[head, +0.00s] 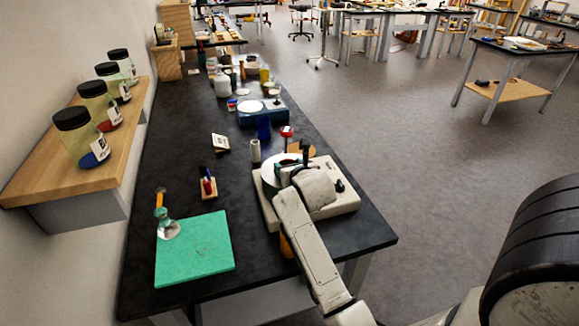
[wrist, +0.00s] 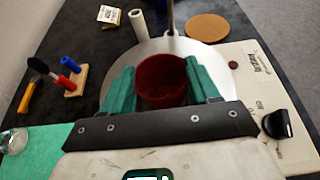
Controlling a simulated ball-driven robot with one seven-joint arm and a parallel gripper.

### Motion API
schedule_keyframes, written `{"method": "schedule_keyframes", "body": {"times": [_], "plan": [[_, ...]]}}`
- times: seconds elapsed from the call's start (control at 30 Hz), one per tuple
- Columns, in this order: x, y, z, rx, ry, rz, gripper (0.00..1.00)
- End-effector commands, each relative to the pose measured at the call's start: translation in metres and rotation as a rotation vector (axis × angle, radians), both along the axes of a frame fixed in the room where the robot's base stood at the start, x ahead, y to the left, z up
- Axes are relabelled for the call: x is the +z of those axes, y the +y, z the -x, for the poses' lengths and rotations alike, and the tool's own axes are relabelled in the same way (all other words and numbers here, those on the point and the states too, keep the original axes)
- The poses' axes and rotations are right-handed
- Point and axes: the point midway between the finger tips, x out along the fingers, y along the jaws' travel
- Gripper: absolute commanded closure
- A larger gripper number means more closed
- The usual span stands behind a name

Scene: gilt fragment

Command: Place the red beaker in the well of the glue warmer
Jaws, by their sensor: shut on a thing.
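The red beaker (wrist: 162,82) is upright between the green fingers of my gripper (wrist: 160,72), which are shut on it in the wrist view. Below it is a round, pale metal plate (wrist: 118,85) on a cream appliance (wrist: 240,70) with a black knob, apparently the glue warmer. The beaker and my gripper hide the plate's middle, so no well shows. I cannot tell whether the beaker touches the plate or hangs above it. In the head view my arm reaches over the appliance (head: 345,203) and hides the beaker.
A thin upright rod (wrist: 170,18) stands just behind the beaker. A white cylinder (wrist: 138,24), a cork disc (wrist: 206,27) and a pen stand (wrist: 71,80) are close by. A green mat (head: 195,258) with a glass flask (head: 168,229) lies to the left.

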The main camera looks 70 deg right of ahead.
Motion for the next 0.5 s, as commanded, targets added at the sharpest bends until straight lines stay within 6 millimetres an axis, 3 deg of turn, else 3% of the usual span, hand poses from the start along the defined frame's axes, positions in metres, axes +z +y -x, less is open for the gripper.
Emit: {"method": "schedule_keyframes", "body": {"times": [0.07,0.1,0.2,0.5], "plan": [[-0.0026,0.0001,0.0001,0.000,0.001,-0.001,0.86],[-0.0022,0.0000,0.0000,0.000,0.001,-0.001,0.36],[-0.0020,0.0001,0.0000,0.000,0.001,-0.001,0.29],[0.0014,0.0010,0.0009,0.000,0.000,0.000,0.29]]}}
